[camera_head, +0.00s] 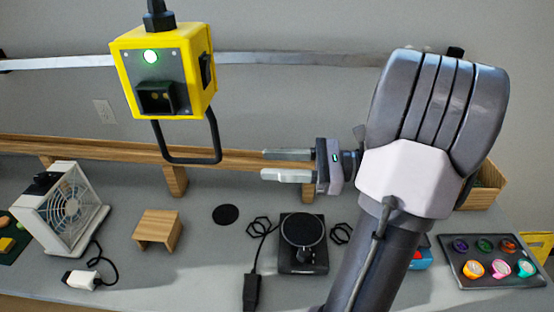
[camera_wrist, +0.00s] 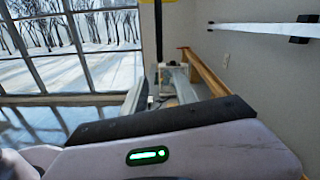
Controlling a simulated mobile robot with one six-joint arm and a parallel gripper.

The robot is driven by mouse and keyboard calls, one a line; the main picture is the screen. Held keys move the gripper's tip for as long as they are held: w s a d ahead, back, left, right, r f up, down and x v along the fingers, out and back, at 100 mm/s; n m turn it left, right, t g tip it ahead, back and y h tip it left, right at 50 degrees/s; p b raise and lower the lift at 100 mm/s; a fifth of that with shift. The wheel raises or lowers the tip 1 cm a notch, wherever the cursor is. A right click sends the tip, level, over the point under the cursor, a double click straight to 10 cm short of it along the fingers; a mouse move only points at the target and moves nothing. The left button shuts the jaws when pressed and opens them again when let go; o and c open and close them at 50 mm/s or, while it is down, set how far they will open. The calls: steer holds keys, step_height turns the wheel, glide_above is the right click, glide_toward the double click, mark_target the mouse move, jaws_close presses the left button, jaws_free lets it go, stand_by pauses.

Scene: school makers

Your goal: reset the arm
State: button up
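My gripper (camera_head: 288,165) is in the middle of the head view, pointing left, above the back of the bench. Its two fingers are apart, with a gap between them and nothing held. My arm rises from the bottom right and bends at the top right. In the wrist view my gripper's pale housing with a green light fills the lower part, and the fingers are mostly hidden or too small to judge.
A yellow box (camera_head: 193,97) with a black handle hangs left of my gripper. Below are a wooden shelf (camera_head: 90,149), a fan (camera_head: 68,208), a wooden stand (camera_head: 158,229), a black round-topped device (camera_head: 303,250) and a tray (camera_head: 463,278) of coloured spools. A window (camera_wrist: 75,45) shows in the wrist view.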

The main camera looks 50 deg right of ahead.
stand_by(0.4)
steer(key=s+a+f+n+g+h+b, duration=0.1)
steer(key=a+f+n+g+h, duration=0.1)
steer(key=a+n, duration=0.5)
steer(key=s+a+f+n+g+h+b, duration=0.1)
steer(key=a+f+n+g+h, duration=0.2)
steer(key=a+n, duration=0.4)
steer(key=s+a+f+n+g+h+b, duration=0.1)
steer(key=s+a+f+n+g+h, duration=0.1)
steer(key=a+n, duration=0.5)
steer(key=a+g+h, duration=0.1)
steer(key=a+h, duration=0.1)
steer(key=a, duration=0.3)
steer(key=shift+a+f+n, duration=0.2)
steer(key=shift+a+n, duration=0.15)
steer(key=shift+n, duration=0.05)
